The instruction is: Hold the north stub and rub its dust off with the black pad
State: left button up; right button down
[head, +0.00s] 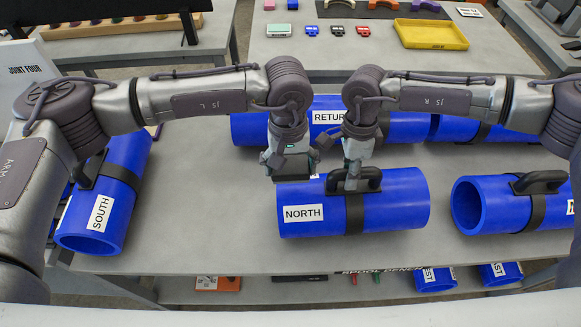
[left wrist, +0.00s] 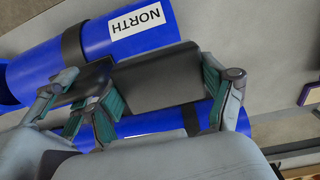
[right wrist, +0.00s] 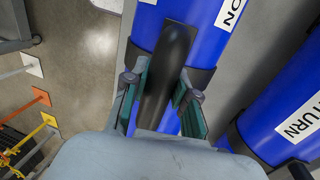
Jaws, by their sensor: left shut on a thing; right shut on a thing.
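The north stub (head: 398,203) is a blue pipe with a white NORTH label and a black strap with a handle (head: 367,178), lying on the grey bench. My right gripper (head: 352,180) is shut on that handle from above; the right wrist view shows the handle (right wrist: 168,70) between its fingers (right wrist: 160,100). My left gripper (head: 286,163) is shut on the black pad (left wrist: 155,82), just above the stub's left end. The stub also shows in the left wrist view (left wrist: 95,38). I cannot tell whether the pad touches the stub, and I can make out no dust.
The south stub (head: 125,160) lies at the left. Another blue stub (head: 490,205) lies close at the right. The return pipe (head: 250,128) lies behind my grippers. A yellow tray (head: 431,34) stands on the back table. The front bench strip (head: 230,255) is clear.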

jog(key=shift+d, duration=0.1)
jog(key=c, duration=0.8)
grip_release()
jog(key=shift+r, duration=0.1)
jog(key=r, duration=0.4)
jog(key=w+r, duration=0.1)
jog(key=r, duration=0.2)
jog(key=w+r, duration=0.1)
jog(key=r, duration=0.3)
jog(key=shift+w+r, duration=0.25)
jog(key=shift+r, duration=0.05)
